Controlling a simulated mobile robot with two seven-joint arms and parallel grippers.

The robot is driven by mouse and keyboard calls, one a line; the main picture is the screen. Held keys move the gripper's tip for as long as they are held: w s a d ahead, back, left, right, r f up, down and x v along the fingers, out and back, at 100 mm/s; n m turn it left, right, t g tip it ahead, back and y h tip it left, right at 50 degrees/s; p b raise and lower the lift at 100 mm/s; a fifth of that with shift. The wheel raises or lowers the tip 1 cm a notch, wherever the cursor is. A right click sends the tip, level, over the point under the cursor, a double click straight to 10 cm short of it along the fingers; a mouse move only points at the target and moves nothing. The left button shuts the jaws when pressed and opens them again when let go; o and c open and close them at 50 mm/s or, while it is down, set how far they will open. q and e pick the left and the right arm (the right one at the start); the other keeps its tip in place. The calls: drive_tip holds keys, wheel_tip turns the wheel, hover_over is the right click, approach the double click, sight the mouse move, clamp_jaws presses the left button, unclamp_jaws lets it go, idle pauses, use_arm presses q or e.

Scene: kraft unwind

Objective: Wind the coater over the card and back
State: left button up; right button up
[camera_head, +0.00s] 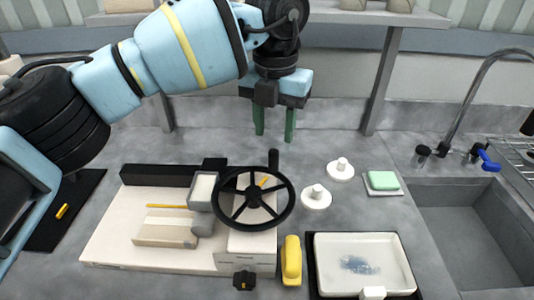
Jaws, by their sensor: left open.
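The coater is a cream machine with a flat bed (105,246) and a black spoked handwheel (225,186) at its right end. A grey-and-white carriage block (203,190) sits over the bed, just left of the wheel. A beige card or block (160,235) lies on the bed, left of and next to the carriage. My left gripper (274,132) hangs behind the wheel, with its two green fingers pointing down, apart and empty. It touches neither the wheel nor the card. The wheel hides part of the machine's right end. My right gripper is not in view.
A yellow object (291,260) stands right of the coater, beside a white tray (405,265) with a bluish smear. Two white knobbed discs (316,196) (340,169) and a green block (383,181) lie behind. A sink (478,215) is at right. A black mat (45,238) is at left.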

sight(273, 152)
use_arm(q)
drive_tip(key=shift+f, duration=3.9)
drive_tip(key=shift+c, duration=0.2)
clamp_jaws()
